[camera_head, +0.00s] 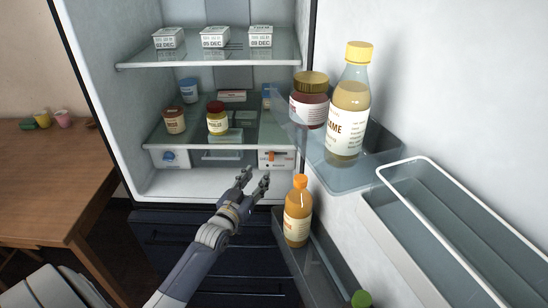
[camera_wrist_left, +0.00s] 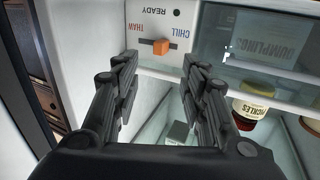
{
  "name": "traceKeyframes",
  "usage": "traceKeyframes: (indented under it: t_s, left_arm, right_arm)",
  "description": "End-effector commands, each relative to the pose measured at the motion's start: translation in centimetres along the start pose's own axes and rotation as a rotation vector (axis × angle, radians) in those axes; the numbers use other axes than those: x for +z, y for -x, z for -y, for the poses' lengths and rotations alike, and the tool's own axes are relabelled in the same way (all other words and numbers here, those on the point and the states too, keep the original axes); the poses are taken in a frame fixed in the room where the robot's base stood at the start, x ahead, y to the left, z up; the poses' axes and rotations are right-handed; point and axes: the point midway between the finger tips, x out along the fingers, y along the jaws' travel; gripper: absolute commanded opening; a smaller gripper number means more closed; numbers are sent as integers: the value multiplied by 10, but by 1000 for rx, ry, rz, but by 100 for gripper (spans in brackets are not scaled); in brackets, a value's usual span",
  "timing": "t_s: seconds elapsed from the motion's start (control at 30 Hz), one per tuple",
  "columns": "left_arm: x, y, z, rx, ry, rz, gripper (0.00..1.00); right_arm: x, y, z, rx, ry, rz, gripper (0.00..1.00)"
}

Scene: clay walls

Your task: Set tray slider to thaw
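The tray slider is an orange knob (camera_wrist_left: 161,46) in a slot on a white panel (camera_wrist_left: 205,20). THAW is printed at the slot's left end and CHILL at its right end. The knob sits near the middle of the slot, between the two words. In the head view the knob (camera_head: 271,156) is at the right of the drawer front, under the lower glass shelf. My left gripper (camera_head: 256,178) is open and empty, just in front of and below the panel. In the left wrist view its fingers (camera_wrist_left: 160,72) stand apart below the knob, not touching it. My right gripper is not in view.
A blue dial (camera_head: 169,156) is at the drawer's left end. The open door on the right holds an orange bottle (camera_head: 298,212), a tall bottle (camera_head: 350,110) and a dark jar (camera_head: 309,104). Jars stand on the lower shelf. The fridge floor (camera_head: 190,185) is clear.

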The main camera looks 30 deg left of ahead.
Motion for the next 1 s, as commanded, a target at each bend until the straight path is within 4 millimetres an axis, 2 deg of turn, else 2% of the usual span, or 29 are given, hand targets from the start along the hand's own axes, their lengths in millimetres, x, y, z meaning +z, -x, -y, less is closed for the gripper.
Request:
traceKeyframes:
  t_s: [0.13,0.37,0.6,0.8,1.0]
  left_arm:
    - [-1,-20,0,0,0,-2,40]
    - [0,-61,0,0,0,-1,40]
    - [0,-91,0,0,0,0,40]
    - [0,-101,0,0,-1,0,40]
    - [0,-102,0,0,-1,1,40]
  right_arm:
    - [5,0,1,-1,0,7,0]
    - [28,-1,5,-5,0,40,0]
    - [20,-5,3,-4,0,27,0]
    - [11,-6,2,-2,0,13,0]
    - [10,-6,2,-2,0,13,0]
